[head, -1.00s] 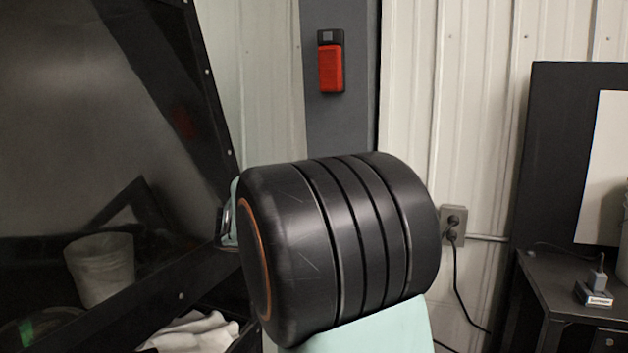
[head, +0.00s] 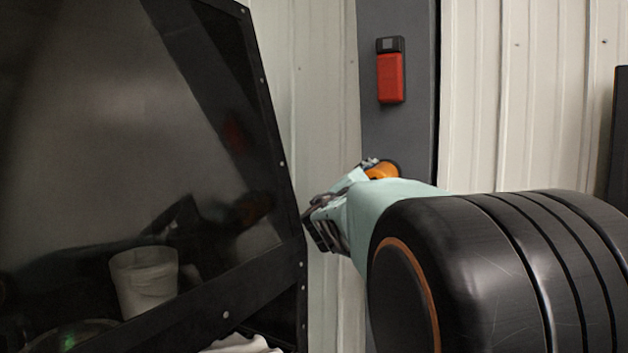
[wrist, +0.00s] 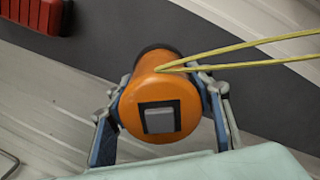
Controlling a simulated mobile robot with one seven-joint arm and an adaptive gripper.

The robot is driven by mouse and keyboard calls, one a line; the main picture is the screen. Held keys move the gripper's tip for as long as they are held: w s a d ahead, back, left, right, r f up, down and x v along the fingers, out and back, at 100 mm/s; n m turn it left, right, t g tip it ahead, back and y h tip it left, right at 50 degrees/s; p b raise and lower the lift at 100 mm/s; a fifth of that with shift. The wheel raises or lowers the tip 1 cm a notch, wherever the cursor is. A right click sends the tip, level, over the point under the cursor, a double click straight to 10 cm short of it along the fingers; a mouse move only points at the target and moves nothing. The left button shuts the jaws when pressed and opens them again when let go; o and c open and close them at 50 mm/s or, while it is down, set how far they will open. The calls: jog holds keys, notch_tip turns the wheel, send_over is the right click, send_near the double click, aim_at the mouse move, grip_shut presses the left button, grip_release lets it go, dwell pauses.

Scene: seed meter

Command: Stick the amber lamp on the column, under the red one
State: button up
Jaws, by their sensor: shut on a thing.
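The red lamp (head: 391,78) is fixed on the dark grey column (head: 385,130); its end also shows in the wrist view (wrist: 40,12), at the upper left. My gripper (wrist: 160,95) is shut on the amber lamp (wrist: 150,108), with a finger on each side. The amber lamp is a round orange body with a grey square in a black frame facing the wrist camera. In the head view the amber lamp (head: 382,171) shows partly over my arm, below the red lamp and in front of the column. Whether it touches the column cannot be told.
A yellow looped cord (wrist: 250,52) runs from the amber lamp to the right. A black-framed dark panel (head: 150,130) stands left of my gripper, with a pale cup (head: 145,280) seen at it. Ribbed pale wall (head: 525,100) flanks the column.

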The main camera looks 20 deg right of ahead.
jog(key=shift+p+x, duration=1.3)
jog(key=shift+x, duration=1.65)
jog(key=shift+w+d, duration=0.15)
jog(key=shift+d, duration=0.1)
jog(key=o, duration=1.2)
jog(key=shift+a+f, duration=0.1)
jog(key=v, duration=1.1)
jog(key=shift+r+b+v, duration=0.15)
jog(key=shift+b+v, duration=0.55)
jog(key=shift+v, duration=1.3)
jog(key=shift+r+b+v, duration=0.15)
jog(key=shift+b+v, duration=0.55)
jog(key=shift+v, duration=1.3)
